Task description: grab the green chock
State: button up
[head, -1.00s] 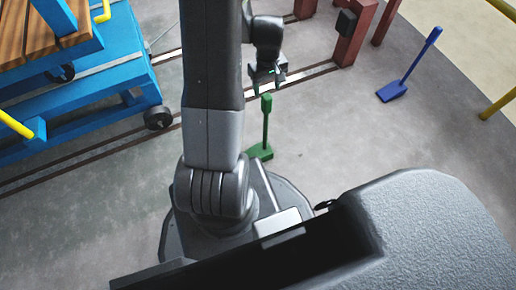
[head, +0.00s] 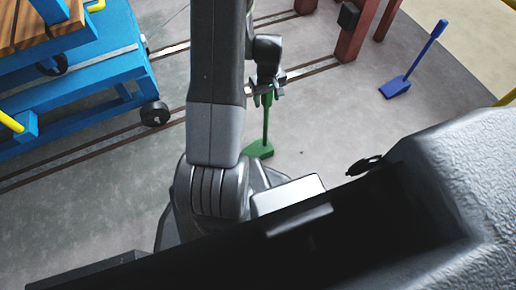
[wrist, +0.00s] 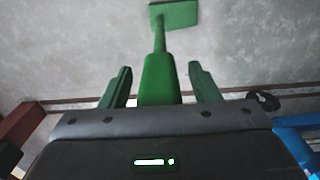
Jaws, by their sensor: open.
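The green chock (head: 266,135) has a flat foot on the floor and a long upright handle. My gripper (head: 266,92) is at the top of this handle in the head view. In the wrist view the chock's thick handle end (wrist: 160,78) lies between the two green fingers of my gripper (wrist: 160,85). The fingers are open, with a gap showing on each side of the handle. The handle's lowest part in that view is hidden behind the gripper body.
A blue chock (head: 395,87) stands on the floor at the right. A blue wheeled cart (head: 85,95) is at the left, and a dark red post (head: 352,40) stands behind. Rails cross the floor. The floor right of the green chock is clear.

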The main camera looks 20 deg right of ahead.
grip_shut()
jog(key=shift+r, duration=0.1)
dwell(1.2)
